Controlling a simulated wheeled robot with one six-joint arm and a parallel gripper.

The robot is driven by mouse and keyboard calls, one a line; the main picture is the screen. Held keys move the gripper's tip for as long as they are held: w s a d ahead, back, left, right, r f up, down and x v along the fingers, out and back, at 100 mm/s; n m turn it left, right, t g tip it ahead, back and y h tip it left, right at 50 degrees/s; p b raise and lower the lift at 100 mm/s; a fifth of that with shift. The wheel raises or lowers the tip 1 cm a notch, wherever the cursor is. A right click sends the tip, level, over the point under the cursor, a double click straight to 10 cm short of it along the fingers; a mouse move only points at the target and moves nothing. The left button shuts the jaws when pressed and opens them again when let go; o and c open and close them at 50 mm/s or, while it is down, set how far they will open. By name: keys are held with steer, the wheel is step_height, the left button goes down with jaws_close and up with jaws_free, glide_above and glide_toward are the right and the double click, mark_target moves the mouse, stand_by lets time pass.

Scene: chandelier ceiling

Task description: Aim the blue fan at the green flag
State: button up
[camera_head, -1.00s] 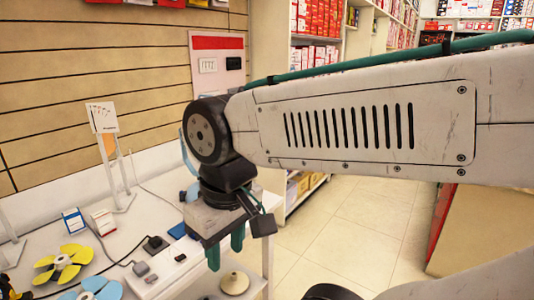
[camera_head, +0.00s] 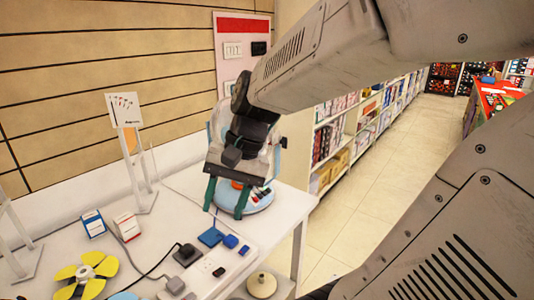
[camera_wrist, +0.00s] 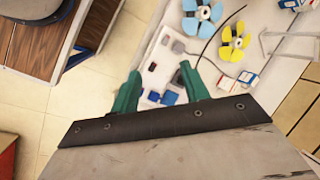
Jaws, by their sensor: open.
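My gripper (camera_head: 226,196) has green fingers, apart with nothing between them; they also show in the wrist view (camera_wrist: 160,88). It points down in front of what looks like the blue fan, with a round light-blue base (camera_head: 260,204) at the table's back right. My wrist hides most of the fan, so its facing cannot be told. Small red and dark green parts show by the base. I cannot make out a green flag for certain. Contact between fingers and fan cannot be told.
The white table (camera_head: 290,215) holds a yellow propeller (camera_head: 86,274), a light-blue propeller (camera_wrist: 201,16), small boxes (camera_head: 127,227), a sign stand (camera_head: 134,165), blue blocks (camera_head: 211,237) and a cabled power strip (camera_head: 205,268). A slatted wall stands behind. Open floor (camera_head: 365,200) lies right.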

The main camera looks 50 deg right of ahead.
steer(key=w+d+f+m+t+y, duration=0.2)
steer(key=w+d+m, duration=0.4)
steer(key=d+m, duration=0.15)
steer(key=m+t+h, duration=0.4)
steer(key=m+t, duration=0.6)
steer(key=m, duration=0.8)
glide_toward(279, 153)
steer(key=d+x, duration=0.1)
steer(key=x, duration=0.7)
steer(key=a+x, duration=0.1)
steer(key=x, duration=0.1)
steer(key=shift+w+a, duration=0.1)
steer(key=shift+w, duration=0.15)
steer(key=shift+c, duration=0.3)
jaws_close()
steer(key=shift+s, duration=0.1)
